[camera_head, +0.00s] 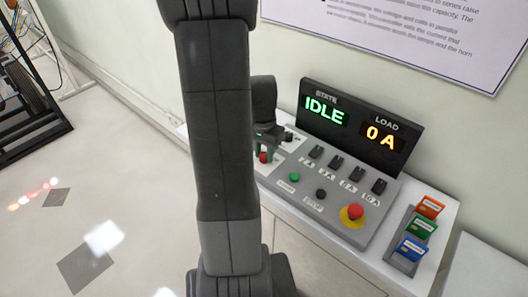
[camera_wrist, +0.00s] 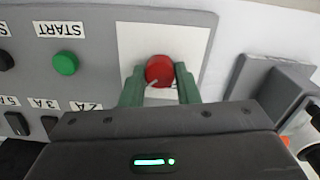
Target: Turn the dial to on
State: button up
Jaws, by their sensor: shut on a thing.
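The red round dial (camera_wrist: 159,70) sits on a white square plate (camera_wrist: 190,40) in the wrist view. A short pale pointer line shows on the dial's lower part, slanting to the lower left. My gripper (camera_wrist: 160,80) has its two green fingers on either side of the dial, shut on it. In the head view, the dial (camera_head: 264,157) shows small at the left end of the grey console (camera_head: 376,232), below my gripper (camera_head: 266,142). My arm hides part of that end. The display (camera_head: 358,125) reads IDLE and 0 A.
The console has a green START button (camera_wrist: 65,63), a black button (camera_head: 321,194), several black switches and a red mushroom button (camera_head: 354,213) on a yellow base. A rack (camera_head: 402,259) of coloured cards stands at the right. A wall rises behind the console.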

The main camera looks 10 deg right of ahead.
aim_at(263, 154)
jog(key=o, duration=1)
jog(key=shift+c, duration=0.2)
jog(key=shift+r, duration=0.1)
notch_tip(263, 154, up, 14)
jog(key=shift+w+a+f, duration=0.1)
jog(key=shift+f, duration=0.2)
notch_tip(263, 154, down, 14)
jog(key=shift+r, duration=0.2)
dwell(0.4)
